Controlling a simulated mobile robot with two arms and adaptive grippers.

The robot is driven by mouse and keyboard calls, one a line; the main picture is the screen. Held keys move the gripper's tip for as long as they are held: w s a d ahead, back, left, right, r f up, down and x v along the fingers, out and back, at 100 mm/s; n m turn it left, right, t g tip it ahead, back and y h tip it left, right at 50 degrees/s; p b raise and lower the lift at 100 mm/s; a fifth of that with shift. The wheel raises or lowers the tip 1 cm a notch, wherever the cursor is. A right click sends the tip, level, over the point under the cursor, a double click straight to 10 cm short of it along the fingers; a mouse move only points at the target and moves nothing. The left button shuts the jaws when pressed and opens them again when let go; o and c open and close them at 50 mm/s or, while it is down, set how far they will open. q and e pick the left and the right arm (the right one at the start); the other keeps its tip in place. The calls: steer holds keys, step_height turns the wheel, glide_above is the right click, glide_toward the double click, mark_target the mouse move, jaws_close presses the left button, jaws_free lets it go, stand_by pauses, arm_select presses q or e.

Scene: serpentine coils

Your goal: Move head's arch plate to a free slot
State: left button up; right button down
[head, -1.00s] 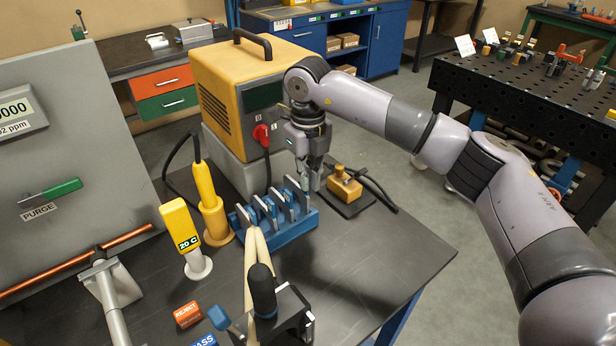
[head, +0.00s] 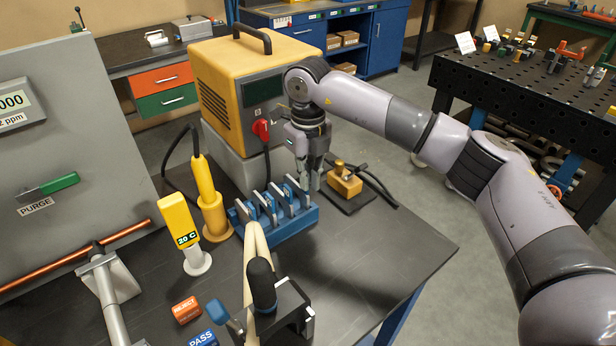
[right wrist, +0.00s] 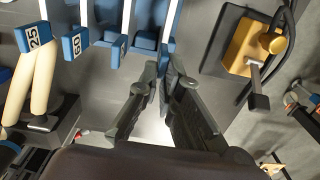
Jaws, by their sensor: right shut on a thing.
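My right gripper (head: 309,187) points down at the right end of the blue slotted rack (head: 283,231). Several thin pale plates (head: 268,207) stand upright in the rack. In the right wrist view the fingers (right wrist: 163,72) are nearly together beside the rack's rightmost visible slot. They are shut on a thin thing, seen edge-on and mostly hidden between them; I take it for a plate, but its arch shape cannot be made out. My left gripper is not in view.
A yellow block with a knob (head: 345,183) stands on a dark pad just right of my gripper. The yellow machine (head: 240,80) stands behind. Yellow handled tools (head: 211,205) stand left of the rack, and a black fixture (head: 285,305) in front. The table's right front is clear.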

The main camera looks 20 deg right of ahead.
steer(key=c, duration=1.7)
jaws_free()
steer(key=shift+f, duration=0.15)
